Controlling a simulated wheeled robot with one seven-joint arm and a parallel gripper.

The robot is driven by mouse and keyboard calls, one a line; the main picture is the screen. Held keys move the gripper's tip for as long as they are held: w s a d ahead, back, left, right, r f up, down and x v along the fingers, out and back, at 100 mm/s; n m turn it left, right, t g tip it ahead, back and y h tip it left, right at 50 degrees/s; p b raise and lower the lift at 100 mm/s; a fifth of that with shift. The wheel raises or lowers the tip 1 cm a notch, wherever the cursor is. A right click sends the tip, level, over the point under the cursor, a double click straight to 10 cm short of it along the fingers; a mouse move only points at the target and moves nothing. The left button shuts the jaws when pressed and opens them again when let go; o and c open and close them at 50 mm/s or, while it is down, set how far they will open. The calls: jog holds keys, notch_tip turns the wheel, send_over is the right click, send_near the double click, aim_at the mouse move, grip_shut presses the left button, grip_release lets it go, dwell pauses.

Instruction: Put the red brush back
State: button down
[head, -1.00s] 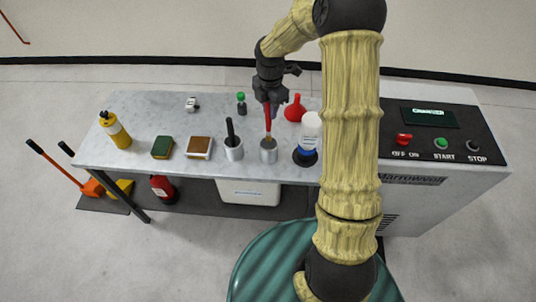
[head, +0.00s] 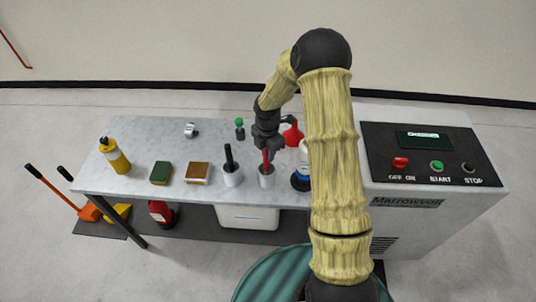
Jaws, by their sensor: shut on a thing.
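The red brush (head: 266,158) is upright, with its handle between the fingers of my gripper (head: 267,148). My gripper is shut on it from above. The brush's lower end is hidden inside a light grey cup (head: 267,178) on the bench. I cannot tell whether it touches the cup's bottom. A like cup (head: 232,176) to the left holds a black-handled brush (head: 229,155).
The grey bench (head: 140,188) also carries a yellow bottle (head: 116,158), a green sponge (head: 160,173), a brown block (head: 198,173) and a red funnel (head: 292,134). A white bottle (head: 304,158) is partly behind my arm, close right of the cup.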

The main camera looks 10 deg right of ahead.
jog(key=shift+w+f, duration=0.1)
jog(key=shift+f, duration=0.7)
jog(key=shift+f, duration=0.15)
jog(key=c, duration=1.3)
grip_release()
notch_tip(320, 180, up, 12)
jog(key=shift+r+b, duration=0.2)
jog(key=shift+b, duration=0.6)
